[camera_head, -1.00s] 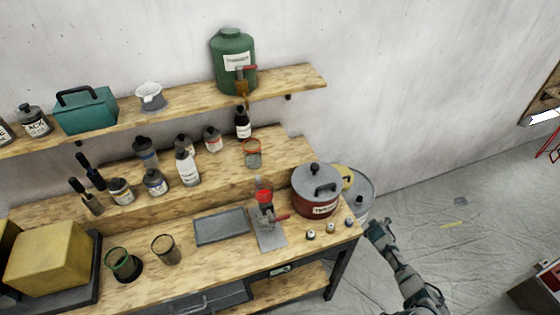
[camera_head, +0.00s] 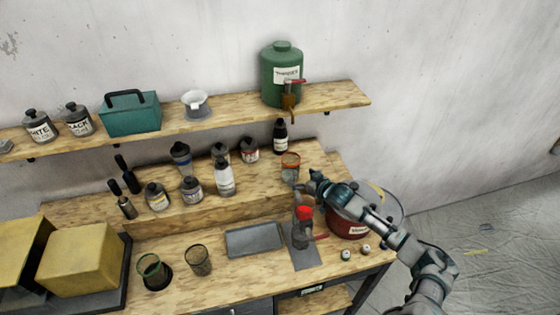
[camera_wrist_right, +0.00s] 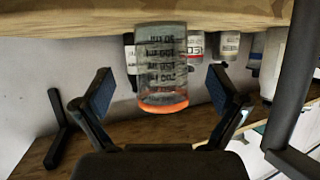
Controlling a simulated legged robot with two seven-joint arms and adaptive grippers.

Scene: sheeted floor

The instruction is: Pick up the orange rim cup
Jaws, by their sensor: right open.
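The orange rim cup (camera_head: 290,168) is a clear graduated cup standing on the raised wooden step at the back of the bench, below the green jug. In the right wrist view the cup (camera_wrist_right: 163,65) appears upside down, its orange rim toward the picture's bottom. My right gripper (camera_head: 312,182) is just right of and in front of the cup. In the right wrist view its two fingers (camera_wrist_right: 160,97) are spread, one on each side of the cup's line, with nothing held. My left gripper is not in view.
A dark bottle (camera_head: 280,137) stands just behind the cup. A red-topped device (camera_head: 303,228) stands in front, and a red pot (camera_head: 347,225) is under my right arm. Several paint bottles (camera_head: 223,178) stand to the left. The shelf (camera_head: 235,108) runs above.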

